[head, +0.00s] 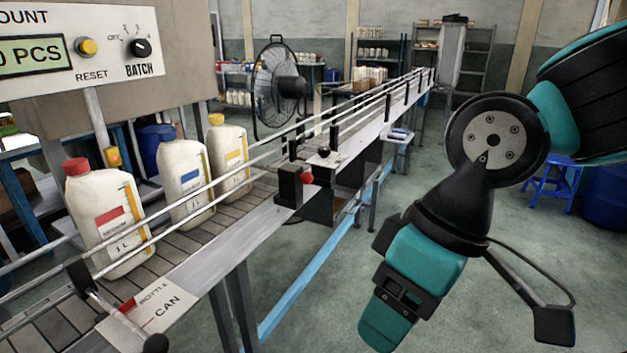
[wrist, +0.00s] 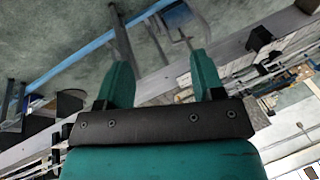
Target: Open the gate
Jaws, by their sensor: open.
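A black block with a red knob (head: 307,178) sits on the conveyor's near edge. A black ball knob (head: 324,151) is just beyond it. Which of these belongs to the gate is unclear.
The conveyor (head: 215,250) has guide rails and carries bottles with red (head: 100,215), blue (head: 185,180) and yellow caps (head: 230,155). A control panel (head: 80,50) stands at upper left, a fan (head: 280,85) behind.

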